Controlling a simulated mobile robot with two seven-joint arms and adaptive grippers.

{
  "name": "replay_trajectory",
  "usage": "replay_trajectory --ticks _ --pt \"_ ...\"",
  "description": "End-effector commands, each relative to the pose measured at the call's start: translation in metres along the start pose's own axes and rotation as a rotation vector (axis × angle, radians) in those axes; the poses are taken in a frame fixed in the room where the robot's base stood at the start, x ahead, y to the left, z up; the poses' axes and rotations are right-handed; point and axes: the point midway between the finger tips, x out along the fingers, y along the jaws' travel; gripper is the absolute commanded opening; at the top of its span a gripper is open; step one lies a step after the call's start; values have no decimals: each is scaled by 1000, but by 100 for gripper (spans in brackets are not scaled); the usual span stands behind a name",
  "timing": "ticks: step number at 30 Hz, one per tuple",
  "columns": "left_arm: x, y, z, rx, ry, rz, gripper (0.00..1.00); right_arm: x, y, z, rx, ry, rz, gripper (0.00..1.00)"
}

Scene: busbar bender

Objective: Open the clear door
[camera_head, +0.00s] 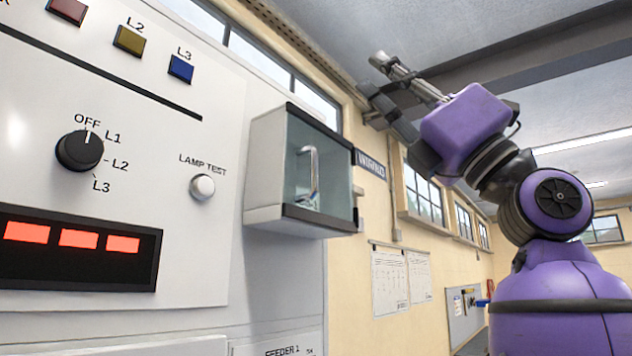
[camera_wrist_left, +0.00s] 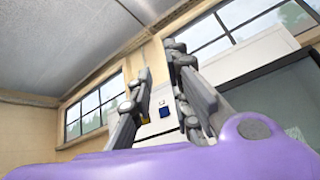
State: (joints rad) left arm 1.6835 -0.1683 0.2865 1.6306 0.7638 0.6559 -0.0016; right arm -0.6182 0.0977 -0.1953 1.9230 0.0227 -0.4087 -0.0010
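The clear door (camera_head: 333,165) is the see-through front of a small white box on the grey panel, in the middle of the head view. It has dark strips along its top and bottom and looks shut. A bent metal lever (camera_head: 313,165) shows behind the pane. My left gripper (camera_head: 375,77) is open and empty, above and to the right of the box, apart from it. Its two spread fingers also show in the left wrist view (camera_wrist_left: 158,65). A dark-edged, see-through surface (camera_wrist_left: 265,98) at the right there seems to be the box. My right gripper is not in view.
The panel carries a black rotary knob (camera_head: 80,150), a lamp test button (camera_head: 202,187), a red-lit display (camera_head: 78,240) and red, yellow and blue lamps (camera_head: 181,68). A yellow wall with windows and posted papers (camera_head: 390,280) lies beyond.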

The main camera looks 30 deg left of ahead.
Motion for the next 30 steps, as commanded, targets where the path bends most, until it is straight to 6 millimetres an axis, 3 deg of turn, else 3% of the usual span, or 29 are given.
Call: replay_trajectory --ticks 2,5,8,12,15,18,30 --pt "27 23 -17 -139 174 -44 17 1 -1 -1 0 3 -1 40" --pt "39 25 -44 -292 402 -152 17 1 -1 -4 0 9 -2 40" --pt "26 4 -63 -373 588 -276 17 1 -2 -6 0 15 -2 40" --pt "-7 -29 -81 -402 775 -420 17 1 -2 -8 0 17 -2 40" --pt "-27 -42 -89 -399 859 -478 17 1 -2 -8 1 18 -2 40" --pt "-34 -48 -95 -396 901 -500 17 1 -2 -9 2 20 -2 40" --pt "-4 -77 -133 -396 909 -497 17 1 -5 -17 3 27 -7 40"
